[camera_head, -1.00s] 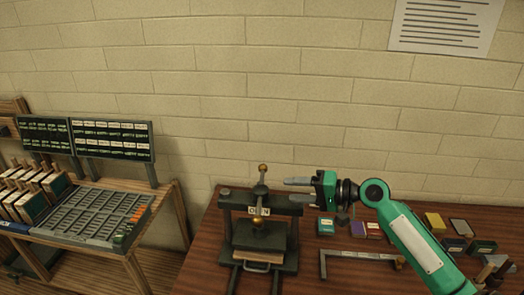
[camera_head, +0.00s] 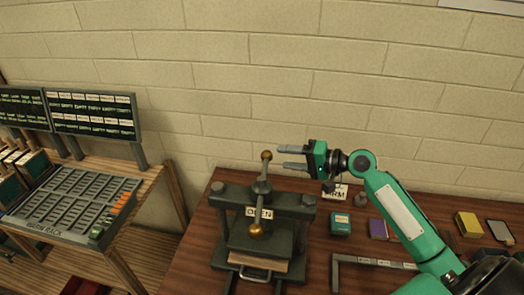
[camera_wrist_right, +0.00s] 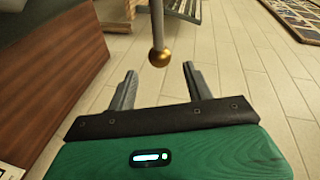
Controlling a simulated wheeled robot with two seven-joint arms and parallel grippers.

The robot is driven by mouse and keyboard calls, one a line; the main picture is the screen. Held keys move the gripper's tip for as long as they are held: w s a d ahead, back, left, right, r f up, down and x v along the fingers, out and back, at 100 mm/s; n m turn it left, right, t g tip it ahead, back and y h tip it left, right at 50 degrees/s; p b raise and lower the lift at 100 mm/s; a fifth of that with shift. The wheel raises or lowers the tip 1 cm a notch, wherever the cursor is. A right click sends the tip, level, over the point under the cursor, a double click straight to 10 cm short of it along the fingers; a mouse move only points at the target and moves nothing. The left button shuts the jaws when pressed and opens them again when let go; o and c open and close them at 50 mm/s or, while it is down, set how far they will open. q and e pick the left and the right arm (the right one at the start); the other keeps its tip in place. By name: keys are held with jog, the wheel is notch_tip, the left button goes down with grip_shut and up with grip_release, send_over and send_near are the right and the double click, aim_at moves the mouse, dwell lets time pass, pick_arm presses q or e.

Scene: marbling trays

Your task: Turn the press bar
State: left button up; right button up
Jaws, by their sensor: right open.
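The press (camera_head: 290,205) is a dark frame on the brown table, with a sign reading OPEN on its front. Its press bar (camera_head: 262,187) is a grey rod with a brass ball (camera_head: 266,155) at the far upper end and another (camera_head: 256,230) at the near end. My right gripper (camera_head: 281,157) is open and empty, just right of the far ball and level with it. In the right wrist view the ball (camera_wrist_right: 159,57) lies just beyond and between the open fingertips (camera_wrist_right: 160,71); no contact shows. My left gripper is out of view.
A typecase rack (camera_head: 75,200) stands on a wooden stand at left, with a floor gap before the table (camera_head: 200,245). A teal box (camera_head: 340,224), a purple box (camera_head: 378,229), a yellow box (camera_head: 469,224) and a grey angled bar (camera_head: 370,262) lie right of the press.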

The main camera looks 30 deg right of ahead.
aim_at(265, 155)
jog(key=p+x, duration=0.2)
jog(key=x, duration=0.5)
jog(key=shift+w+a+p, duration=0.2)
jog(key=shift+a+p, duration=0.05)
jog(key=shift+p, duration=0.1)
jog(key=shift+w+a+f, duration=0.3)
jog(key=shift+w, duration=0.15)
grip_shut()
jog(key=shift+a+f+b, duration=0.1)
jog(key=shift+b, duration=0.25)
jog(key=w+a+n+g+y+b, duration=0.1)
jog(key=a+n+g+y+b, duration=0.4)
jog(key=a+n+g+b, duration=0.2)
jog(key=shift+a+g+b, duration=0.3)
jog(key=shift+g+b, duration=0.2)
jog(key=shift+b, duration=0.6)
